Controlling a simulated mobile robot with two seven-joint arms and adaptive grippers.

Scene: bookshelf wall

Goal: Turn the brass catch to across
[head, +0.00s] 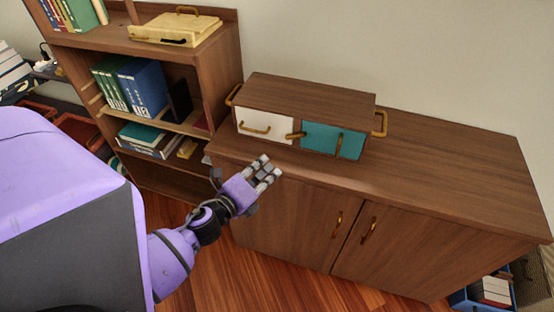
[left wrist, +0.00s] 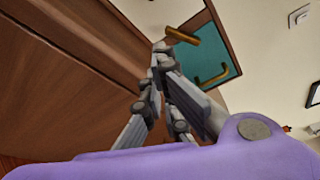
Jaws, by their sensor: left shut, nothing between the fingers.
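The brass catch (head: 296,135) is a short bar on the front of the small wooden cabinet (head: 310,96), between a white panel (head: 262,124) and a teal door (head: 324,138). In the head view it looks roughly sideways, slightly tilted; its exact angle is hard to tell. The catch (left wrist: 183,36) also shows in the left wrist view, just beyond my fingertips. My left gripper (head: 270,167) is shut and empty, in front of and below the catch, apart from it in the head view. In the wrist view its fingers (left wrist: 160,60) meet near the catch. My right gripper is out of view.
The small cabinet stands on a wide wooden sideboard (head: 440,170) with two handled doors. Brass handles are on the white panel, the teal door and the cabinet's sides. A bookcase (head: 225,62) with books stands at left. The sideboard top right of the cabinet is clear.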

